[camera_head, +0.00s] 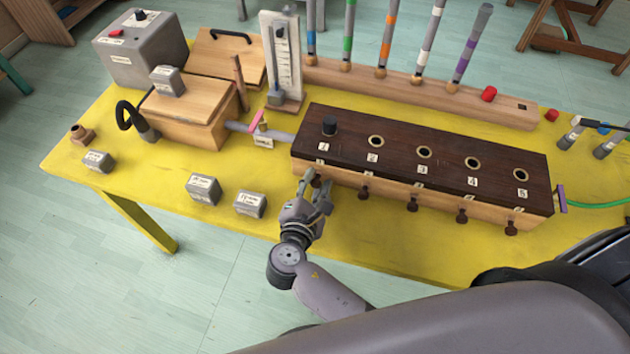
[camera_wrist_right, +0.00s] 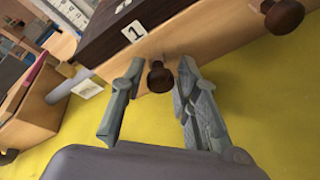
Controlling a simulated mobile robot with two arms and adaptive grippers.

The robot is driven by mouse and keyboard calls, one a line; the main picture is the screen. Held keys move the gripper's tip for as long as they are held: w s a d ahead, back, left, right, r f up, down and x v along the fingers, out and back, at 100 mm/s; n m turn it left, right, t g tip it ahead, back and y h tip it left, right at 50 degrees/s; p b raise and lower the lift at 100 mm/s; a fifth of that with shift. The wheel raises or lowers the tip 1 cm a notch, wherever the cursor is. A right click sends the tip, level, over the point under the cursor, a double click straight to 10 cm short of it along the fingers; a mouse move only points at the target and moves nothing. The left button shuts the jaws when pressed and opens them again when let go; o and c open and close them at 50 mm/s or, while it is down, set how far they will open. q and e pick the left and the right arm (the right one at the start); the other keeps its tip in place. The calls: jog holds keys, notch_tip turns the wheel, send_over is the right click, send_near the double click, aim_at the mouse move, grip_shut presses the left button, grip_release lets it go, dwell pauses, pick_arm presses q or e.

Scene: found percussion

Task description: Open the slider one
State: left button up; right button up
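The long dark wooden box (camera_head: 445,153) has a row of numbered holes on top and small round knobs along its front. The knob of slider one (camera_wrist_right: 160,77) is a dark brown ball below the label "1" (camera_wrist_right: 134,32). It also shows at the box's left front in the head view (camera_head: 315,181). My right gripper (camera_head: 316,187) is in front of this knob. In the right wrist view my right gripper (camera_wrist_right: 158,85) is open, with one finger on each side of the knob and gaps visible. My left gripper is not in view.
The box stands on a yellow table (camera_head: 150,190). Small grey labelled blocks (camera_head: 203,188) and (camera_head: 250,203) lie left of my right gripper. A wooden box (camera_head: 190,115) and a grey case (camera_head: 142,50) stand further left. A row of coloured-banded tubes rises behind.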

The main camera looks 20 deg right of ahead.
jog(key=shift+c, duration=0.3)
grip_shut()
dwell(0.6)
